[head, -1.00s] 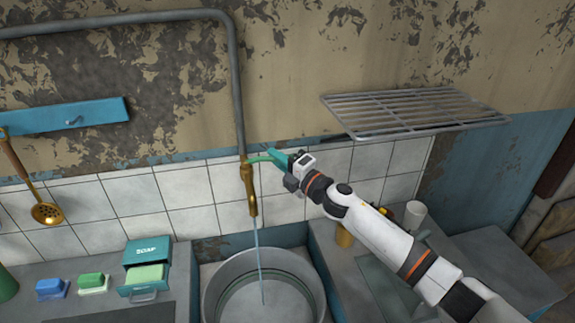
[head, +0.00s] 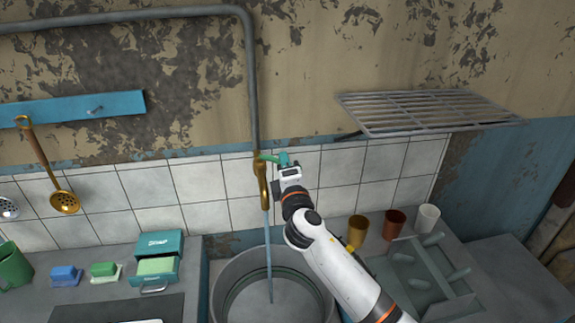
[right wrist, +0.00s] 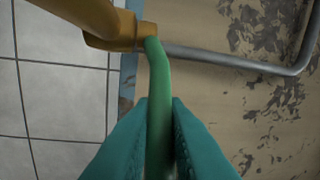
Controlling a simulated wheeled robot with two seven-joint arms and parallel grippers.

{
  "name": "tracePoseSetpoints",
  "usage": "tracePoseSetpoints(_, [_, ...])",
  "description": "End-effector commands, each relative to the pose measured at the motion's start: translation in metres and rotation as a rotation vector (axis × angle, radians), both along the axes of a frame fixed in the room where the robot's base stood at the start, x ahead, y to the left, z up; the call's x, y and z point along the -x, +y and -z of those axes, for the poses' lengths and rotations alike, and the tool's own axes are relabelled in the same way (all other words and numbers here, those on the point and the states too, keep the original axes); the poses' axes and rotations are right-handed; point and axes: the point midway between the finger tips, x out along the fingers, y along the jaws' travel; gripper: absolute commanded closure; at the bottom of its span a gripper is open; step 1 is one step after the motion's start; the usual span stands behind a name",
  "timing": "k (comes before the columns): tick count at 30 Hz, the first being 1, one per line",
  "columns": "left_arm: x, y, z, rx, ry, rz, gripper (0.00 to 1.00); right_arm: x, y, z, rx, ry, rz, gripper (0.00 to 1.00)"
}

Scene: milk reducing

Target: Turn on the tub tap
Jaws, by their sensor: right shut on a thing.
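The brass tap (head: 262,185) hangs at the end of a grey wall pipe, and a stream of water (head: 268,255) falls from it into a large round metal tub (head: 225,290). The tap's green handle (head: 268,158) points to the right; it also shows in the right wrist view (right wrist: 158,90), running from the brass body (right wrist: 110,25) down between the fingers. My right gripper (head: 284,161) is shut on this handle, with its teal fingers (right wrist: 159,135) on both sides of it. My left gripper is not in view.
A wire rack (head: 430,112) juts from the wall at the right. An open soap box (head: 160,245) and soap bars (head: 105,271) stand on the left counter. Cups (head: 394,223) and a grey drying tray (head: 415,275) are on the right counter. A ladle (head: 65,201) hangs at the left.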

Motion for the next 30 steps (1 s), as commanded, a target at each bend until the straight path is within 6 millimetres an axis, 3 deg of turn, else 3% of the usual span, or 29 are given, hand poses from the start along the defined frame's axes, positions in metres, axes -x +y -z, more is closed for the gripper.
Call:
tracePoseSetpoints(11, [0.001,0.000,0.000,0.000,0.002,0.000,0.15,0.000,0.001,0.001,0.001,0.001,0.004,1.00])
tracePoseSetpoints(12, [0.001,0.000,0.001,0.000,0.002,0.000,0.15,0.000,0.001,0.001,0.001,0.001,0.004,0.83])
tracePoseSetpoints(16, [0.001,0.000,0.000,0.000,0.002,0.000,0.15,0.000,0.000,0.001,0.001,0.001,0.003,0.65])
tracePoseSetpoints(25, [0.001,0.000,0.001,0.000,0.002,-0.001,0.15,0.002,0.000,0.001,0.001,0.000,0.003,0.65])
tracePoseSetpoints(30, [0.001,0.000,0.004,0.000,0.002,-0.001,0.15,0.019,-0.002,0.005,-0.001,0.001,0.003,0.65])
